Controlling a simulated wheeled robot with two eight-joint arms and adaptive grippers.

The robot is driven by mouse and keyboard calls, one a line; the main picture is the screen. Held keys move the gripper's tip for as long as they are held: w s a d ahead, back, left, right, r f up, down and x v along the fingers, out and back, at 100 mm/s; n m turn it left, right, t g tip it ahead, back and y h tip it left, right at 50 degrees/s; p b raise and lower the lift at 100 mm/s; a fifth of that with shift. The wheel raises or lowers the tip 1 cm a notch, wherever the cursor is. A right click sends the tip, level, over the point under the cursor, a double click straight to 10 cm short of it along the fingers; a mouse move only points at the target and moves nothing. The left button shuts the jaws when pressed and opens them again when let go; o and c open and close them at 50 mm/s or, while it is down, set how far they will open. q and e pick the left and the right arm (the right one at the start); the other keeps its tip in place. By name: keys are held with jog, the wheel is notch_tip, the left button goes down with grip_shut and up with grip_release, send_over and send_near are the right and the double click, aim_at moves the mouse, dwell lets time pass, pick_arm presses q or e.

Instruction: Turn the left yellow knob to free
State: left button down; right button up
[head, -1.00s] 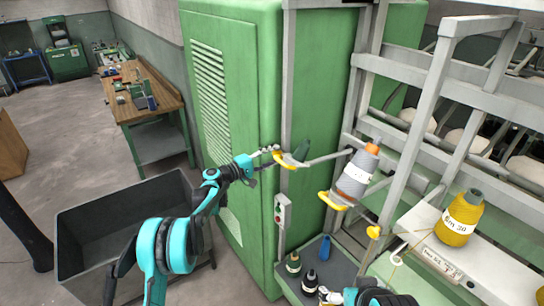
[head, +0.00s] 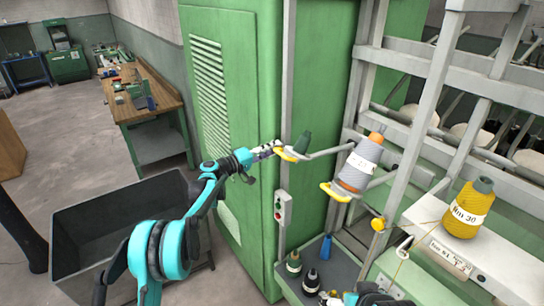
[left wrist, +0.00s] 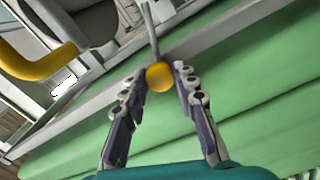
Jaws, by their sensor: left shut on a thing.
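A second yellow handle (head: 335,192) holds a tilted grey thread cone (head: 361,163) to the right. The green cabinet (head: 234,110) stands close behind my left arm. A yellow cone (head: 468,208) stands on the machine.

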pick_arm(q)
jog(key=shift+f+m+b, duration=0.1)
jog(key=shift+m+b, duration=1.05)
jog(key=shift+m, duration=0.35)
jog(key=c, duration=1.2)
grip_release()
jog(key=v, duration=1.2)
